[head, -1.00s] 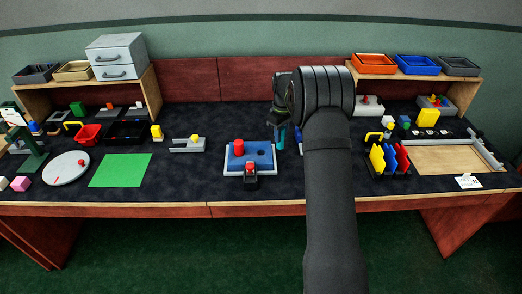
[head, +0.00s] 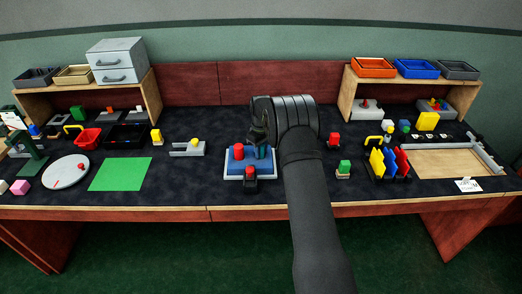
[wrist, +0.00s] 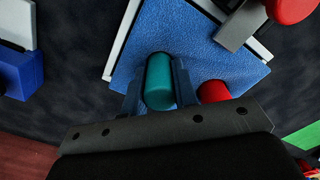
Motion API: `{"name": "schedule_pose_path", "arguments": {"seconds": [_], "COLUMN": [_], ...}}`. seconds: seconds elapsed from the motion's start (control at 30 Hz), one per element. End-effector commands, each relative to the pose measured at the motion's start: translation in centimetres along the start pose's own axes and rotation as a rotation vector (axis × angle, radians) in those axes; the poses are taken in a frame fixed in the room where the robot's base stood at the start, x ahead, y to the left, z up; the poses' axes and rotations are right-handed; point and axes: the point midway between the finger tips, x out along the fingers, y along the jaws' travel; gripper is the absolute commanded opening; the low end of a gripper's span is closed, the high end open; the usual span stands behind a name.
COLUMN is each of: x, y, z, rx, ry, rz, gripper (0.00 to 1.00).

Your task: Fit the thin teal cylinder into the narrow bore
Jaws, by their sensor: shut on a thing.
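The teal cylinder (head: 261,153) is upright over the right part of the blue block (head: 234,165), where the dark bore lies. In the wrist view the teal cylinder (wrist: 159,82) is between the two fingers of my gripper (wrist: 157,88), which is shut on it. The blue block also shows there (wrist: 200,42). The bore is hidden behind the cylinder and fingers, and I cannot tell whether the lower end is inside it. A thicker red cylinder (head: 239,151) stands in the block's left part; it shows beside the right finger in the wrist view (wrist: 213,91).
A red-topped clamp (head: 250,171) sits at the block's front edge. A green-topped piece (head: 344,166) and a red-topped piece (head: 333,140) stand to the right. The mat between is clear.

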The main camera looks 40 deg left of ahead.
Motion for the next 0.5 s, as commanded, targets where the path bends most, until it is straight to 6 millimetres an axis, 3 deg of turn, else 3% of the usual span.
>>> {"name": "schedule_pose_path", "arguments": {"seconds": [0.17,0.2,0.3,0.5], "x": [0.29,0.36,0.31,0.31], "y": [0.00,0.00,0.01,0.01], "z": [0.02,0.01,0.01,0.02], "rx": [0.000,0.000,0.000,0.000], "ry": [0.000,0.000,0.000,0.000], "rz": [0.000,0.000,0.000,0.000], "gripper": [0.03,0.28,0.48,0.48]}}
